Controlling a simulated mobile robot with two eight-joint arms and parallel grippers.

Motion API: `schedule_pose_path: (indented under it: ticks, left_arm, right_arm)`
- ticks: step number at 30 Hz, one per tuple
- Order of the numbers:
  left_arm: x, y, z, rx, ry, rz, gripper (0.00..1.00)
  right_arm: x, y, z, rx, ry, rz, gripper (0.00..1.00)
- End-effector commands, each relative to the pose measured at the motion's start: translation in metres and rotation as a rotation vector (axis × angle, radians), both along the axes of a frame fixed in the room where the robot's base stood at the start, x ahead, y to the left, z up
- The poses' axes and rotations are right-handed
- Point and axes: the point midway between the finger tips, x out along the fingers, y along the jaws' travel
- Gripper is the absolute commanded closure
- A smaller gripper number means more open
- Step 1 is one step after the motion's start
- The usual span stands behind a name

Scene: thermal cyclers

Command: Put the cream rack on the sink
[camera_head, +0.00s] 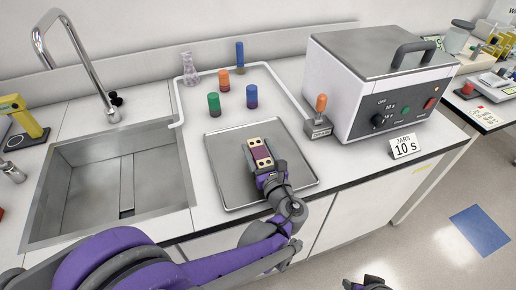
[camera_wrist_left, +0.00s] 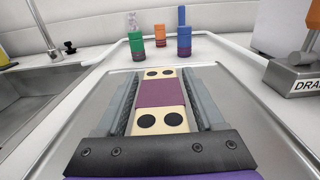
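The cream rack (camera_head: 261,153) is a small block with a purple middle band and black round spots at its ends. It is over the metal tray (camera_head: 222,183) in the head view; whether it touches the tray is unclear. My left gripper (camera_head: 267,172) has its fingers along both long sides of the rack and looks shut on it. In the left wrist view the rack (camera_wrist_left: 161,93) lies lengthwise between the fingers. The sink (camera_head: 92,180) is an empty steel basin at the left. A dark part at the bottom edge, perhaps my right gripper (camera_head: 367,284), is mostly cut off.
Green (camera_head: 214,104), orange (camera_head: 223,81) and blue (camera_head: 252,96) capped jars stand behind the tray with a flask (camera_head: 190,70). A faucet (camera_head: 88,62) rises behind the sink. A boxy machine (camera_head: 375,85) and a drain lever (camera_head: 319,118) stand right. Bare counter separates tray and sink.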

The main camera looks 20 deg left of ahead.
Motion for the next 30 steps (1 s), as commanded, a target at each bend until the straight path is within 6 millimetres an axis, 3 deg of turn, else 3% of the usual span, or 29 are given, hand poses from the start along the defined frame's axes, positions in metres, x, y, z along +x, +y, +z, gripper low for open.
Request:
schedule_pose_path:
  ticks: [13,30]
  left_arm:
    - [-0.001,-0.001,0.006,0.0,0.0,-0.001,0.18]
    - [-0.089,-0.061,0.004,0.0,0.0,-0.004,0.18]
  right_arm:
    - [0.001,0.0,0.005,0.0,-0.001,0.0,0.5]
    - [0.0,0.0,-0.002,0.0,0.001,0.0,0.5]
